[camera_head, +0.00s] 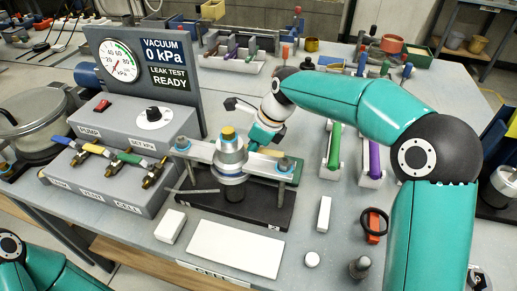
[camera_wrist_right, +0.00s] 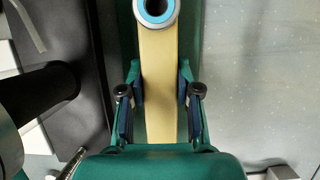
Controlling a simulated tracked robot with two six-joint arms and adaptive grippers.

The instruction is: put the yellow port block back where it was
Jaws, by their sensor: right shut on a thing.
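The yellow port block (camera_wrist_right: 160,85) is a long tan-yellow bar with a pale blue ring around a hole at its far end. In the right wrist view it lies between the two fingers of my right gripper (camera_wrist_right: 160,97), which is shut on its sides. In the head view my right gripper (camera_head: 262,138) is just behind the clamped cell (camera_head: 231,155), and only a small part of the block shows there. Whether the block touches anything beneath is hidden. My left gripper is out of view; only part of my left arm shows at the lower left.
The cell stands on a black base (camera_head: 225,207) with a clamp bar and bolts. A grey valve box (camera_head: 110,180) and gauge panel (camera_head: 150,75) stand left. White blocks and a white plate (camera_head: 235,248) lie in front. Trays with green and purple bars (camera_head: 374,158) stand right.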

